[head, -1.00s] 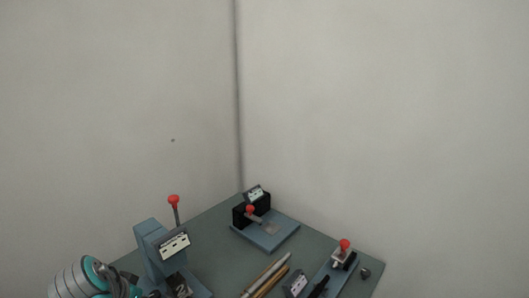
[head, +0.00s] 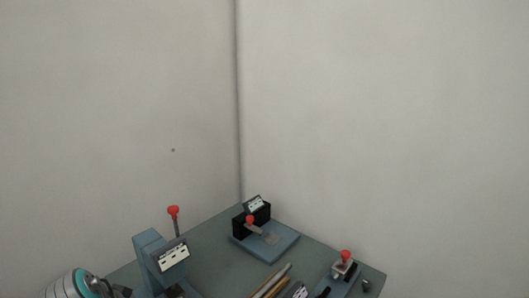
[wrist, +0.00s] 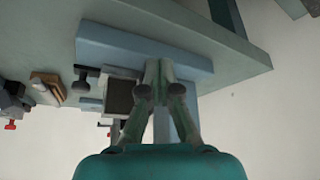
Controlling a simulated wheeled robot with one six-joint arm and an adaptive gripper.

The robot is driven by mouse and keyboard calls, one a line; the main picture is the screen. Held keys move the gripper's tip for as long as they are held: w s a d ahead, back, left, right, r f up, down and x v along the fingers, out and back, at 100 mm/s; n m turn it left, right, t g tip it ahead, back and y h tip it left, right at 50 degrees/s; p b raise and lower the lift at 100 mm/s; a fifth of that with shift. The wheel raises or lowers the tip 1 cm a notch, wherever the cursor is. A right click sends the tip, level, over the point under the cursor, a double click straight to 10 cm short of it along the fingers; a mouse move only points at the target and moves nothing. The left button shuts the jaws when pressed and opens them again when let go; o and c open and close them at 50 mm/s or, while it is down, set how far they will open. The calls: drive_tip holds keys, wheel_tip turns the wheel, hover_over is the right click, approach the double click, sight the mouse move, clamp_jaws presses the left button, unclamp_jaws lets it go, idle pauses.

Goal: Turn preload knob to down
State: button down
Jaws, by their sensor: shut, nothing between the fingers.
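My gripper (wrist: 160,72) shows in the wrist view with its two fingers together and nothing between them. Its tips are in front of a light blue base (wrist: 120,42); I cannot tell whether they touch it. A black knob (wrist: 82,82) stands to the left of the fingers, apart from them. I cannot tell whether it is the preload knob, and no down mark is readable. In the head view a blue-grey upright fixture (head: 149,250) has a red-tipped lever (head: 173,211) and a label plate (head: 173,258). The gripper's tips are not visible there.
A back fixture with a red knob (head: 250,220) and black block stands on a blue plate (head: 281,242). Another red-knobbed fixture (head: 345,257) is at the right. Rods (head: 271,283) lie at the front. Bare green table (head: 215,240) shows between the fixtures.

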wheel_tip(320, 180, up, 6)
idle(0.6)
